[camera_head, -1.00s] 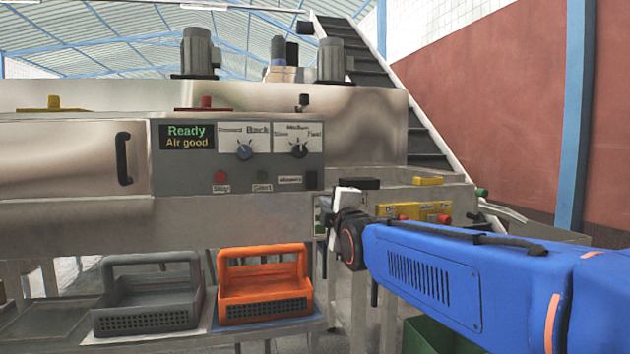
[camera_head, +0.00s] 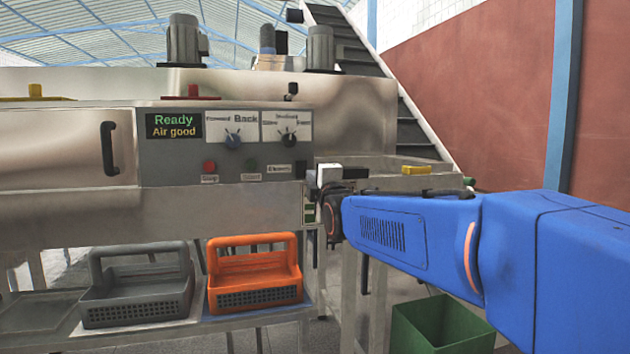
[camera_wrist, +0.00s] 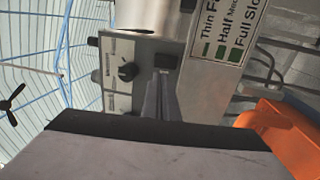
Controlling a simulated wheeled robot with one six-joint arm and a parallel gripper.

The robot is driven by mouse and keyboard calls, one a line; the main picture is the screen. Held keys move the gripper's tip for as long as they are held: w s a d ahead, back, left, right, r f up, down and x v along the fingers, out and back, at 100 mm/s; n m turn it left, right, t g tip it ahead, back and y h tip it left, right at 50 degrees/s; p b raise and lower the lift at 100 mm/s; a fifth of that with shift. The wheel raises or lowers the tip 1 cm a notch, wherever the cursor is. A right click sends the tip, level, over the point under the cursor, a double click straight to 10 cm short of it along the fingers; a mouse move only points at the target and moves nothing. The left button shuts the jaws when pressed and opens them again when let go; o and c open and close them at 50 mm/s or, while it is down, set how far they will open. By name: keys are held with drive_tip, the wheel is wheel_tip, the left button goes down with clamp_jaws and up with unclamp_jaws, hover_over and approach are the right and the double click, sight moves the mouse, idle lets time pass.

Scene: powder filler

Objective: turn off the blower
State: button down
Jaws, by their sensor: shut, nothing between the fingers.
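The control panel (camera_head: 225,150) is on the front of the steel machine. The blower label (camera_head: 266,169) is at its lower right, with a small black switch (camera_head: 300,169) beside it at the panel's edge. In the wrist view the panel is turned sideways, and a black square switch (camera_wrist: 167,61) is just beyond the fingers. My gripper (camera_head: 311,182) is shut and empty, at the panel's lower right corner, close to the switch. It also shows in the wrist view (camera_wrist: 160,82). I cannot tell whether it touches the switch or which way the switch is set.
Two knobs (camera_head: 233,141) (camera_head: 289,139), a red button (camera_head: 209,165) and a green button (camera_head: 251,164) are nearby. A grey basket (camera_head: 137,302) and an orange basket (camera_head: 255,297) stand on the shelf below. A green bin (camera_head: 445,325) is on the floor.

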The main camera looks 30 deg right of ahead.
sight(301, 164)
drive_tip(key=x, duration=0.9)
drive_tip(key=shift+w+d, duration=0.1)
drive_tip(key=shift+w, duration=0.2)
drive_tip(key=shift+w+r, duration=0.1)
drive_tip(key=shift+w+r, duration=0.15)
